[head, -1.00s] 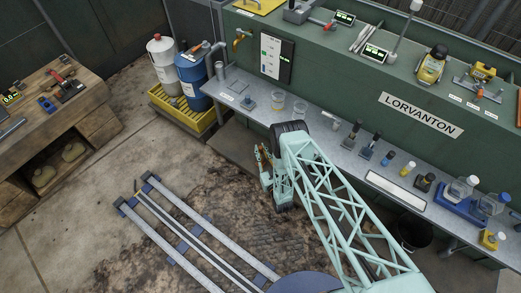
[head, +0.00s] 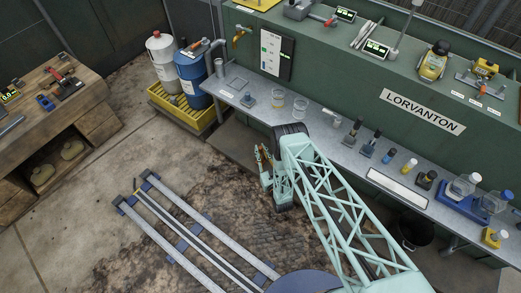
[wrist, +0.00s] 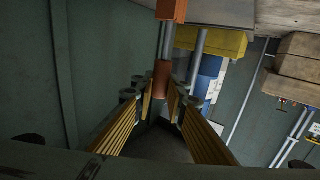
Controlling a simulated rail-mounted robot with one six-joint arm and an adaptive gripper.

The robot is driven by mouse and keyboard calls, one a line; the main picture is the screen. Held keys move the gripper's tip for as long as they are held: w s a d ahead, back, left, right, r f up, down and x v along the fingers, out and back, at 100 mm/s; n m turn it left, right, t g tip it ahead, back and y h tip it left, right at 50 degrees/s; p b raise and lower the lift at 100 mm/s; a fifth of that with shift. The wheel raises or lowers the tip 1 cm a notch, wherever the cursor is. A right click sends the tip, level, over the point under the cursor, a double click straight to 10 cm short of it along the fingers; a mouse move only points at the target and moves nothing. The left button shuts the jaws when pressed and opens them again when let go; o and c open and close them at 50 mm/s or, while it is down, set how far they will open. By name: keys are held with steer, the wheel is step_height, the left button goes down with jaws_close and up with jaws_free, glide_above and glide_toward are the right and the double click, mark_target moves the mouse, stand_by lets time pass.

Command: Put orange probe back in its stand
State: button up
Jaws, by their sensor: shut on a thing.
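My gripper (wrist: 162,100) has yellow ribbed fingers closed on the orange probe (wrist: 161,78). In the wrist view the probe shows an orange lower part, a grey rod above it and another orange block at the top edge. In the head view my gripper (head: 264,167) hangs in front of the bench, below its front edge, with a bit of orange at its fingers. A small blue-grey stand (head: 249,101) with a short post is on the left of the bench; I cannot tell if it is the probe's stand. Two dark probes stand upright in bases (head: 366,151) farther right.
The grey bench (head: 315,121) also carries clear beakers (head: 279,101), a white tray (head: 397,188) and bottles in a blue rack (head: 459,208). A blue drum (head: 193,78) stands in a yellow tray (head: 170,106) at the bench's left end. A wooden workbench (head: 85,85) is far left.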

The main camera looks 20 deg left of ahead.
steer(key=shift+f, duration=0.75)
steer(key=o, duration=0.9)
steer(key=shift+s, duration=0.1)
steer(key=shift+v, duration=6)
steer(key=shift+r, duration=0.1)
